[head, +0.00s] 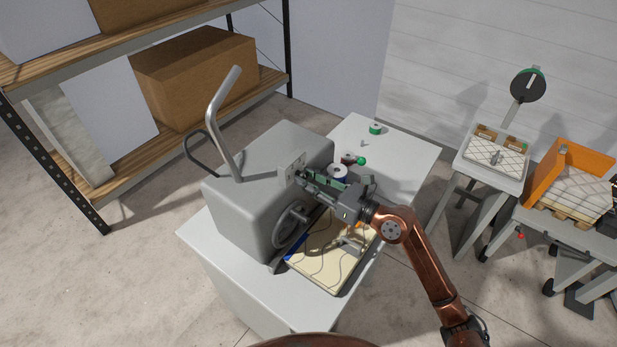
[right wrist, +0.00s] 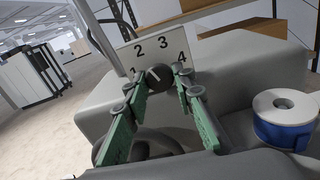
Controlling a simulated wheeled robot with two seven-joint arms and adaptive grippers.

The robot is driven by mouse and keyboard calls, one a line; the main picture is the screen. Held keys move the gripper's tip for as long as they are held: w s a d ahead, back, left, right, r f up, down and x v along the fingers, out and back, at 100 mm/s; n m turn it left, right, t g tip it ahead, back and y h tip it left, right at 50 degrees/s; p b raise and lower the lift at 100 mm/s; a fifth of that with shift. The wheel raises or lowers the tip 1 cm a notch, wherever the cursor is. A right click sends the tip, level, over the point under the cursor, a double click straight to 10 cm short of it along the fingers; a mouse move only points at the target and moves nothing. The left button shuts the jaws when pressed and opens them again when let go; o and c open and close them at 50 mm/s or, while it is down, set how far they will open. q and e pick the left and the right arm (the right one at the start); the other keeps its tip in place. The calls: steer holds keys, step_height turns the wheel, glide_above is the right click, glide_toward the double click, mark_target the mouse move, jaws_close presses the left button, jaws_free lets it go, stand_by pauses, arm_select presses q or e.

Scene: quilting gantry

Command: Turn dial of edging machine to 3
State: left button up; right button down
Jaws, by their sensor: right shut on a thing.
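The edging machine (head: 248,200) is a grey rounded block on a white table, with a number plate (head: 290,167) on its side. In the right wrist view the plate (right wrist: 150,48) shows 2, 3 and 4. Below the numbers is the black dial (right wrist: 159,79), its short white mark pointing up and left, roughly toward the 2. My right gripper (head: 306,180) reaches the plate from the right. Its green fingers (right wrist: 157,85) are shut on the dial, one on each side. In the head view the gripper hides the dial. My left gripper is not in view.
A blue spool (right wrist: 287,122) stands close to the right of the gripper. A bent grey bar (head: 222,115) rises from the machine, and a handwheel (head: 291,224) is below the gripper.

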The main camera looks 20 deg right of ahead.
steer(key=m+p, duration=0.7)
steer(key=p, duration=0.1)
steer(key=shift+r+p, duration=0.2)
steer(key=shift+p, duration=0.1)
steer(key=shift+f+m+p, duration=0.1)
steer(key=shift+m+p, duration=1)
steer(key=c, duration=1.6)
jaws_free()
